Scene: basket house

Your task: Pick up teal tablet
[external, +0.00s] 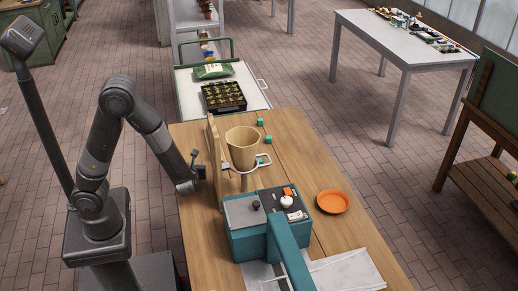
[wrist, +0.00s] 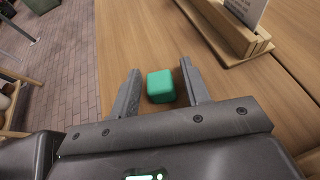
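A teal block with rounded edges (wrist: 161,87), which looks like the teal tablet, sits on the wooden table in the wrist view. My gripper (wrist: 159,68) is open, with one finger on each side of the block and a small gap at both sides. I cannot tell how far the fingertips are above the table. In the external view my gripper (external: 199,176) is at the table's left edge, and the block near it is hidden. Two more small teal pieces (external: 260,121) (external: 268,139) lie farther back on the table.
A wooden stand (wrist: 225,30) with a card is close to the right finger. On the wooden table (external: 190,225) are a tan pot (external: 241,148) in a ring holder, a teal machine (external: 250,238) and an orange dish (external: 332,202). A cart (external: 190,95) stands behind.

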